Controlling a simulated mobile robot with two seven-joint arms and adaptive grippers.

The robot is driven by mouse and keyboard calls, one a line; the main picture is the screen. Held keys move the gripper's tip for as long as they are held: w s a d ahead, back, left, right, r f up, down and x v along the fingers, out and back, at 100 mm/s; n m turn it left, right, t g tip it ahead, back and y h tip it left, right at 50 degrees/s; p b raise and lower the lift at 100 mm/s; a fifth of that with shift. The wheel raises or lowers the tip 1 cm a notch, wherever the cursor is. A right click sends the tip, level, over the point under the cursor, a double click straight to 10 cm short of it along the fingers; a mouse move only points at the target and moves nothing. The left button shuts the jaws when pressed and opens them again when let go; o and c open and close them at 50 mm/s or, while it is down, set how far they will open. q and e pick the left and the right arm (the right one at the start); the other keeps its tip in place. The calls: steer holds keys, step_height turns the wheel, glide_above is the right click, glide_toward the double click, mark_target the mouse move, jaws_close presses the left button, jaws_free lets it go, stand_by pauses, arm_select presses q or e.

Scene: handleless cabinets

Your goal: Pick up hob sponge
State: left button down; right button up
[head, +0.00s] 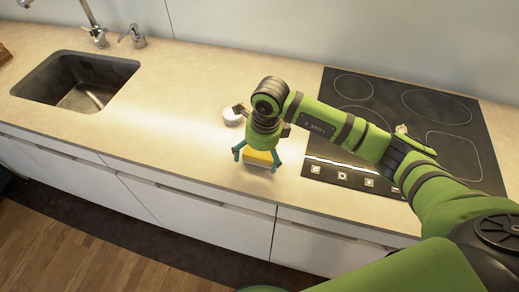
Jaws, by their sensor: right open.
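The sponge (258,157), yellow with a darker lower side, is on the beige countertop left of the hob. My right gripper (257,160) reaches down over it from above. Its teal fingers are open, one on each side of the sponge. Whether they touch it I cannot tell. The gripper body hides the top part of the sponge. My left gripper is out of view.
The black hob (447,143) is at the right, partly behind my right arm. A small white round object (232,117) sits just behind the gripper. The sink (78,82) is at the left. The countertop (185,110) between is clear.

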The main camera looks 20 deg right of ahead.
steer(key=shift+f+b, duration=0.3)
steer(key=shift+b, duration=0.15)
stand_by(0.5)
steer(key=c, duration=0.8)
